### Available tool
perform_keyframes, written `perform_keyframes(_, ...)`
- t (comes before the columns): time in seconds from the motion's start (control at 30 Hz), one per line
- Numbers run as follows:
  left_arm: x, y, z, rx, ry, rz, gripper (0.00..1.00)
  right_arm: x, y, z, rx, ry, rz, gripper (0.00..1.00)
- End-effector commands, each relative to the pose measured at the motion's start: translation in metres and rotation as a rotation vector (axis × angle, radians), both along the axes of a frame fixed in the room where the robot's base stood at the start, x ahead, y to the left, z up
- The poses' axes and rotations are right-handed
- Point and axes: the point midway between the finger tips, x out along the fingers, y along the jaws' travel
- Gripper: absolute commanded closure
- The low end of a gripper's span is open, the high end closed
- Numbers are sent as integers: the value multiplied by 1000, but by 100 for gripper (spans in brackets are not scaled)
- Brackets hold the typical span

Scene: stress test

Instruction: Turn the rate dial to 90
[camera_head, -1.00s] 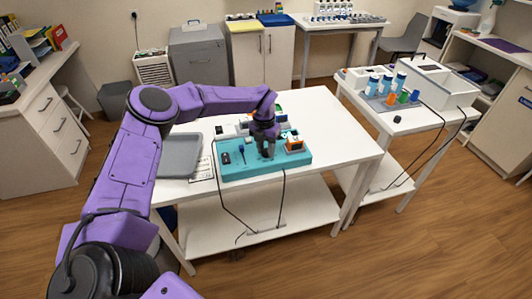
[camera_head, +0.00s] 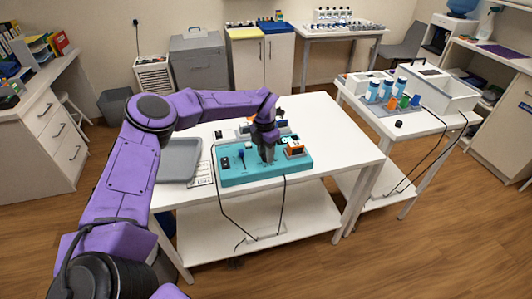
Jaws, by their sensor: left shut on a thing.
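A teal panel (camera_head: 235,177) lies on the white table and carries several small controls. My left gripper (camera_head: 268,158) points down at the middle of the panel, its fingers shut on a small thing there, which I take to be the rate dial. The fingers hide the dial, so its setting cannot be read. A dark blue knob or lever (camera_head: 241,153) stands to the left of the gripper. An orange and white unit with a dark display (camera_head: 295,148) sits to its right. My right gripper is out of view.
A grey tray (camera_head: 180,160) and a printed sheet (camera_head: 201,173) lie left of the panel. The white table (camera_head: 335,150) is clear on the right. A side table with bottles (camera_head: 372,90) and white boxes stands further right. Black cables hang from the panel's front.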

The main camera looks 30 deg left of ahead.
Motion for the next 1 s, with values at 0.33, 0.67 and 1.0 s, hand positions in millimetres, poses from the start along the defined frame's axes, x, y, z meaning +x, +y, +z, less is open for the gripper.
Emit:
perform_keyframes(0.33, 0, 0, 1, 0, -1, 1, 41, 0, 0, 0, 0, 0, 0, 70)
perform_keyframes(0.67, 2, 1, 26, 0, -6, 2, 41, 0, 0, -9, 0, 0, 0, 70)
perform_keyframes(1.0, 2, 4, 97, 1, -2, 1, 41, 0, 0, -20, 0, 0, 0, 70)
